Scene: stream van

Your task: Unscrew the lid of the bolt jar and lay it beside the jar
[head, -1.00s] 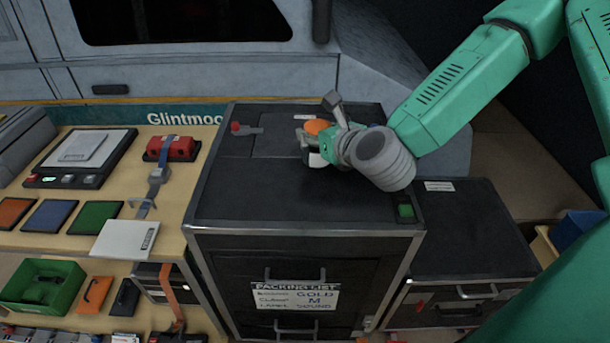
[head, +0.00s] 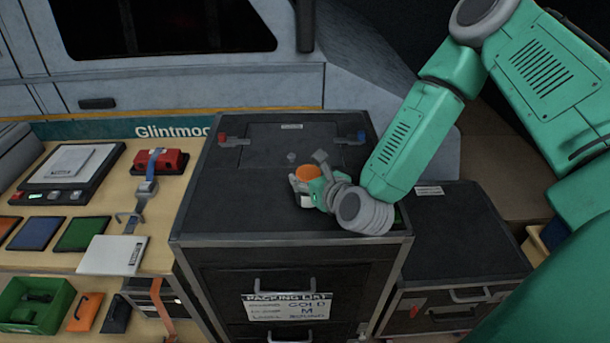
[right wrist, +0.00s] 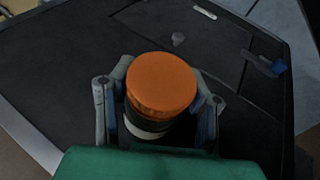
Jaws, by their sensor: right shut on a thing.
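The bolt jar (right wrist: 146,132) has a round orange lid (right wrist: 162,82) and a dark body with a pale band. The lid sits on top of the jar. My right gripper (head: 308,185) has its fingers on either side of the jar, below the lid, and is shut on it. The orange lid also shows in the head view (head: 310,172), over the top of the black case (head: 240,200). I cannot tell whether the jar touches the case top. My left gripper is not in view.
The case top has a red latch (head: 232,141), a blue latch (head: 355,137) and a small grey piece (head: 291,157) behind the jar. Its left part is clear. A wooden bench (head: 175,215) with tools stands to the left, a lower black case (head: 455,235) to the right.

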